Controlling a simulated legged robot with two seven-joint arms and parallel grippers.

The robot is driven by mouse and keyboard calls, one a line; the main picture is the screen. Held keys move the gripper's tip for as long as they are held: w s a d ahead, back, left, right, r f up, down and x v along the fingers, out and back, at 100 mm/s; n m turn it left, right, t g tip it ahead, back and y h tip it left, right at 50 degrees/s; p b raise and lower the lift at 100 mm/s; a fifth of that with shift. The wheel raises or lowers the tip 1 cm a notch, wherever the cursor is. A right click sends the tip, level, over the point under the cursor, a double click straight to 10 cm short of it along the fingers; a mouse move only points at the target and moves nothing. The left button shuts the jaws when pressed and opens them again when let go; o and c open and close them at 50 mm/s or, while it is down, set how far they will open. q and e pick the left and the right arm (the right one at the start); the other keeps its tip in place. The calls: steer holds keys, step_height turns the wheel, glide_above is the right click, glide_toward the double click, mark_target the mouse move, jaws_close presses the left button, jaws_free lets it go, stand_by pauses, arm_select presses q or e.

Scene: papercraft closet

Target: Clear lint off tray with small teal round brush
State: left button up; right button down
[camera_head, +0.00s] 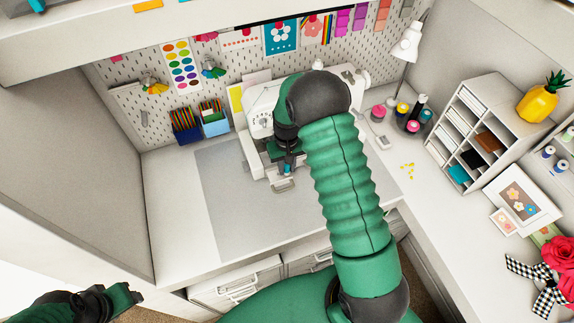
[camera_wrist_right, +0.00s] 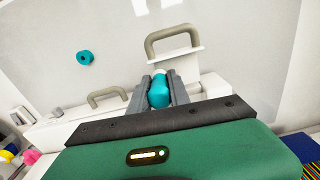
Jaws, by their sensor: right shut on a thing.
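My right gripper (camera_head: 287,168) is low in front of the white sewing machine (camera_head: 262,112). In the right wrist view its fingers (camera_wrist_right: 158,90) are shut on the teal round brush (camera_wrist_right: 158,92), whose pale end points away from me. Just beyond the brush is a small white tray-like piece (camera_wrist_right: 168,60) with a grey loop handle; it also shows in the head view (camera_head: 283,186). I cannot make out lint or tell whether the brush touches the tray. My left gripper (camera_head: 125,297) is at the lower left, away from the work; its jaws are unclear.
A grey mat (camera_head: 225,200) covers the desk, with free room at left. A teal ring-like piece (camera_wrist_right: 85,57) lies on a grey surface in the wrist view.

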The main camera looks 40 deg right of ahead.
steer(key=shift+w+a, duration=0.45)
steer(key=shift+w, duration=0.55)
steer(key=shift+d, duration=0.85)
steer(key=shift+s+a+r, duration=0.1)
steer(key=shift+s+a, duration=0.15)
steer(key=shift+a, duration=0.3)
steer(key=shift+s+a, duration=0.25)
steer(key=shift+a, duration=0.1)
steer(key=shift+s+a, duration=0.15)
steer(key=shift+s, duration=0.25)
steer(key=shift+s+d, duration=0.15)
steer(key=shift+d, duration=0.65)
steer(key=shift+a+r, duration=0.15)
steer(key=shift+a, duration=0.2)
steer(key=shift+r+p, duration=0.35)
steer(key=shift+p, duration=0.05)
steer(key=r+p, duration=0.2)
steer(key=r, duration=0.1)
steer(key=d+r+p, duration=0.1)
steer(key=r+p, duration=0.1)
steer(key=shift+r, duration=0.1)
arm_select(q)
steer(key=v, duration=0.2)
steer(key=w+v, duration=0.1)
steer(key=v, duration=0.1)
steer(key=shift+a+r, duration=0.2)
steer(key=shift+r, duration=0.1)
arm_select(e)
steer(key=shift+a, duration=0.15)
